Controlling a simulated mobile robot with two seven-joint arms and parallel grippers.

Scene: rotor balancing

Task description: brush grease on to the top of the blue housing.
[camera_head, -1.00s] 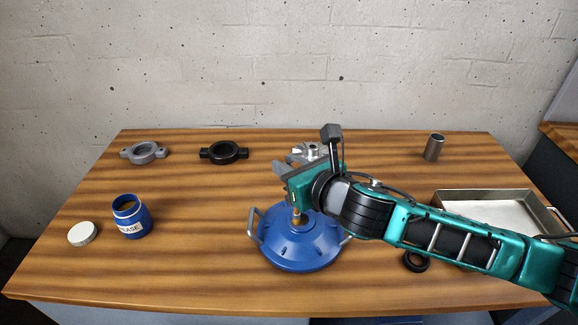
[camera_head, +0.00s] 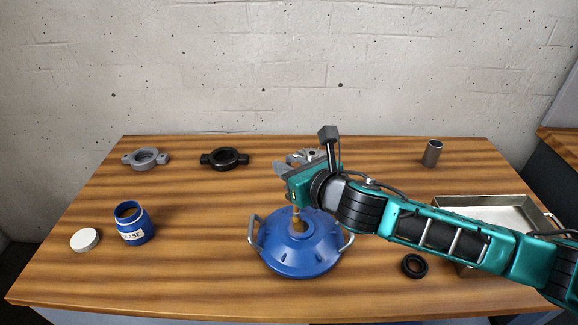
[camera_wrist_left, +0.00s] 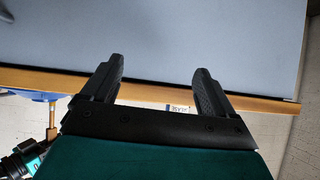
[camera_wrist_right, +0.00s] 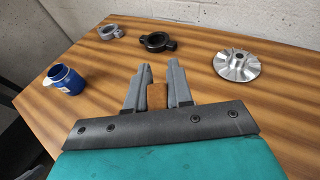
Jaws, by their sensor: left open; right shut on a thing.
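The blue housing (camera_head: 290,262) stands on the table's front middle, with a side handle at left and right and an opening at its top centre. My right gripper (camera_head: 284,173) is above its top, shut on the brush (camera_head: 296,211), which points down at the opening's rim. I cannot tell whether the bristles touch. The brush's brown handle (camera_wrist_right: 157,95) shows between the fingers in the right wrist view. The open blue grease jar (camera_head: 134,225) stands at left with brown grease inside. My left gripper (camera_wrist_left: 157,66) is open and empty in the left wrist view, and outside the head view.
A white lid (camera_head: 85,239) lies left of the jar. A grey ring (camera_head: 131,158) and a black ring (camera_head: 213,158) with lugs lie at the back. A silver impeller (camera_wrist_right: 237,67), a metal sleeve (camera_head: 431,153), a small black ring (camera_head: 414,266) and a metal tray (camera_head: 480,202) are farther right.

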